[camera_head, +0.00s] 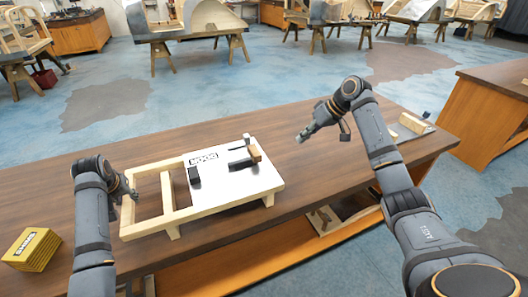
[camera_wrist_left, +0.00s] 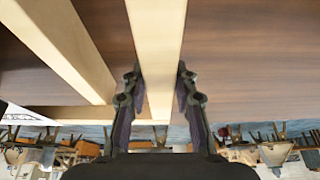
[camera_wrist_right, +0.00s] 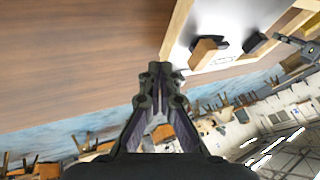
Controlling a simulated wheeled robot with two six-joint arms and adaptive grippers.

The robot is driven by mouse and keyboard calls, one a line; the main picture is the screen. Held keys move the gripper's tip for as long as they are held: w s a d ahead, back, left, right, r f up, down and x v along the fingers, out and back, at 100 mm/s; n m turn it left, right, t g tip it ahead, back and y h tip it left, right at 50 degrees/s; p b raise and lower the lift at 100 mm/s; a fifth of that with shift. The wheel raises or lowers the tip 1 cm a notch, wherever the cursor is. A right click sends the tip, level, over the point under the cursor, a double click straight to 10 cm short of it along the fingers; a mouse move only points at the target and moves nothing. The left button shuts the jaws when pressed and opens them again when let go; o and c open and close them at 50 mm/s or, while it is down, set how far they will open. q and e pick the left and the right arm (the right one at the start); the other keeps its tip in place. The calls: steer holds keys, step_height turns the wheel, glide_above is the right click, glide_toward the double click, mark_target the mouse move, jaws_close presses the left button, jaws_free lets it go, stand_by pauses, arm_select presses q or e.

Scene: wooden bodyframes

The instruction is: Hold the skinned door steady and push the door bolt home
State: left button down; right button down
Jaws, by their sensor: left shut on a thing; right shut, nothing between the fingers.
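The skinned door lies flat on the workbench in the head view: a pale wooden frame (camera_head: 150,232) with a white skin panel (camera_head: 238,186) over its right part. My left gripper (camera_head: 132,194) is shut on the left rail of the frame (camera_wrist_left: 157,40). The door bolt, a dark piece with a brown wooden block (camera_head: 254,152), sits near the panel's right edge; the block also shows in the right wrist view (camera_wrist_right: 205,52). My right gripper (camera_head: 302,136) is shut and empty, above the bench to the right of the door and apart from the bolt. It also shows in the right wrist view (camera_wrist_right: 159,82).
A dark block (camera_head: 194,176) sits on the panel's left part, by a printed label. A yellow box (camera_head: 32,249) stands at the bench's left end. Small wooden pieces (camera_head: 413,124) lie at the right end. The bench top (camera_head: 310,170) right of the door is clear.

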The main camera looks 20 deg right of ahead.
arm_select(q)
steer(key=shift+w, duration=0.1)
arm_select(e)
steer(key=shift+y, duration=0.4)
steer(key=shift+w+a+f, duration=0.7)
steer(key=shift+a+f, duration=0.35)
steer(key=shift+a, duration=0.7)
steer(key=shift+w+a+f, duration=0.75)
steer(key=shift+a+f, duration=0.25)
steer(key=shift+a, duration=0.8)
steer(key=shift+w+a+f, duration=0.7)
steer(key=shift+a+f, duration=0.35)
steer(key=shift+a, duration=0.7)
arm_select(q)
steer(key=shift+d, duration=0.15)
arm_select(e)
steer(key=a, duration=1.2)
arm_select(q)
steer(key=shift+d, duration=0.1)
arm_select(e)
steer(key=shift+a, duration=0.2)
